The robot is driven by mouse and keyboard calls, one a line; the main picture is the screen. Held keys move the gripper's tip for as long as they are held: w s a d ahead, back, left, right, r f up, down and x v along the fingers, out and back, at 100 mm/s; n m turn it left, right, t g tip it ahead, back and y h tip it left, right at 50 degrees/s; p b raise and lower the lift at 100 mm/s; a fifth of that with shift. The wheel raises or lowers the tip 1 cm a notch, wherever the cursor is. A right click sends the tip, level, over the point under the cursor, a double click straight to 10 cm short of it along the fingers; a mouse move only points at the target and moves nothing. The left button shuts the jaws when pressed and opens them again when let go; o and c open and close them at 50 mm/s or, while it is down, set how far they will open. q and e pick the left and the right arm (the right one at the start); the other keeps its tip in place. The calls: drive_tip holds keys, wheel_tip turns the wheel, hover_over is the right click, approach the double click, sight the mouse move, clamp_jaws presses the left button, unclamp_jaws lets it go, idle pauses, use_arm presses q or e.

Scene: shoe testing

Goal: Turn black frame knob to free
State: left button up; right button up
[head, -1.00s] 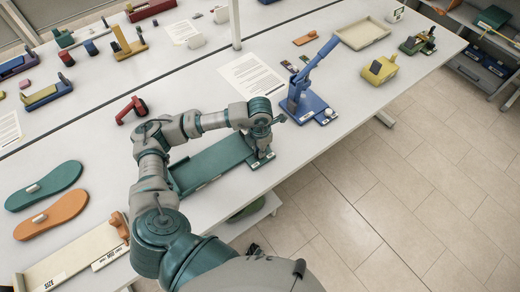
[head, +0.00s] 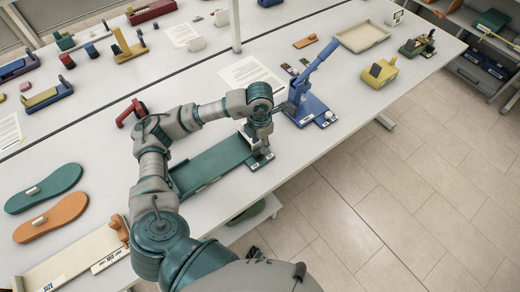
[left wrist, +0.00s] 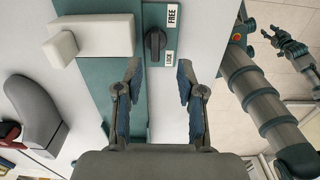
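The black knob (left wrist: 155,44) sits on the green frame (left wrist: 104,95) in the left wrist view, beside a white FREE label (left wrist: 173,16) and a white LOCK label (left wrist: 169,58). Its grip bar runs roughly up and down in that view. I cannot tell which label it points to. My left gripper (left wrist: 159,72) is open and empty, with its fingertips apart on either side just below the knob in the picture. In the head view the left gripper (head: 259,146) hangs over the right end of the green frame (head: 212,163), hiding the knob. My right gripper (left wrist: 289,44) shows small above the floor.
A white block (left wrist: 95,36) stands on the frame beside the knob. A blue lever press (head: 311,102) stands to the right of my left gripper. Green and orange insoles (head: 44,187) lie at left. The table's front edge is close to the frame.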

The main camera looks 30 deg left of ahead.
use_arm(q)
drive_tip(key=shift+r, duration=2.7)
